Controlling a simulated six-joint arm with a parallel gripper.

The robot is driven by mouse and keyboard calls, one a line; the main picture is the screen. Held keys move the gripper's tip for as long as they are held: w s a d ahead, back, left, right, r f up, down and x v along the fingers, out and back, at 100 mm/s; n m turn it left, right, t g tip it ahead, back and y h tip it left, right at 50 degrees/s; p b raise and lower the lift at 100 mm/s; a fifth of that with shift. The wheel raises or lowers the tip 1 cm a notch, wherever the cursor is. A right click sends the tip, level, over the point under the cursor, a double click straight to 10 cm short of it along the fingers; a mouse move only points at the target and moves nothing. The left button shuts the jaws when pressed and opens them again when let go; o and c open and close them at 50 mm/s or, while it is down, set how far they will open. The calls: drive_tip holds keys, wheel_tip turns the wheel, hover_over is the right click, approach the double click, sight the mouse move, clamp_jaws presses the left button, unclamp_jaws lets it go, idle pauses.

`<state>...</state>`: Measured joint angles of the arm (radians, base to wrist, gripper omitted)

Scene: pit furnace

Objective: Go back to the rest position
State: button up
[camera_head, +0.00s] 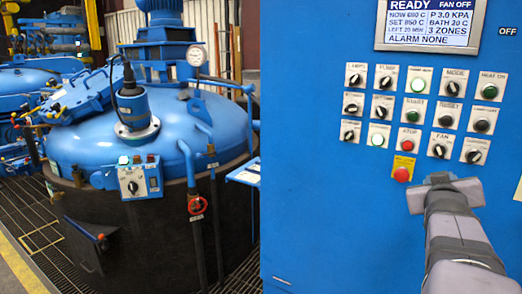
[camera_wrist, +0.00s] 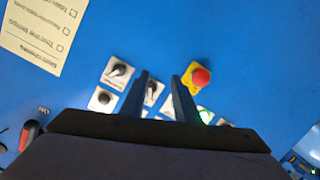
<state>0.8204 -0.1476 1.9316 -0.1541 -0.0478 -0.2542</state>
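My gripper (camera_head: 437,179) is in front of the blue control panel (camera_head: 320,215), just below and right of the red emergency stop button (camera_head: 401,174). In the wrist view my gripper (camera_wrist: 160,76) shows two dark fingers apart with nothing between them, so it is open and empty. Behind the fingers are knobs on white plates, partly hidden. The red button (camera_wrist: 201,77) is just right of the right finger there. I cannot tell exactly how far the fingertips are from the panel.
Knobs, buttons and lit green lamps (camera_head: 418,85) fill the panel under a display (camera_head: 430,25) reading READY, FAN OFF, ALARM NONE. A paper checklist (camera_wrist: 45,35) and a red-black switch (camera_wrist: 30,134) are at the left in the wrist view. A blue-lidded furnace (camera_head: 90,150) stands left.

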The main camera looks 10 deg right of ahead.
drive_tip(key=s+a+f+m+g+y, duration=0.1)
drive_tip(key=s+a+f+g+y, duration=0.3)
drive_tip(key=f, duration=0.5)
drive_tip(key=s+a+f+m+g+y+p, duration=0.1)
drive_tip(key=s+a+f+y, duration=0.3)
drive_tip(key=f, duration=0.6)
drive_tip(key=s+a+f+m+g, duration=0.1)
drive_tip(key=s+a+f+g, duration=0.2)
drive_tip(key=a+f, duration=0.45)
drive_tip(key=s+a+f+n+g+y+p, duration=0.1)
drive_tip(key=s+a+n+y+p, duration=0.1)
drive_tip(key=a, duration=1)
drive_tip(key=s+a+f+n+g+y+p, duration=0.1)
drive_tip(key=a+n+p, duration=0.4)
drive_tip(key=a, duration=0.7)
drive_tip(key=shift+s+f+n+g+y+p, duration=0.3)
drive_tip(key=shift+s+f+g+y+p, duration=0.1)
drive_tip(key=shift+s+f+g+p, duration=0.15)
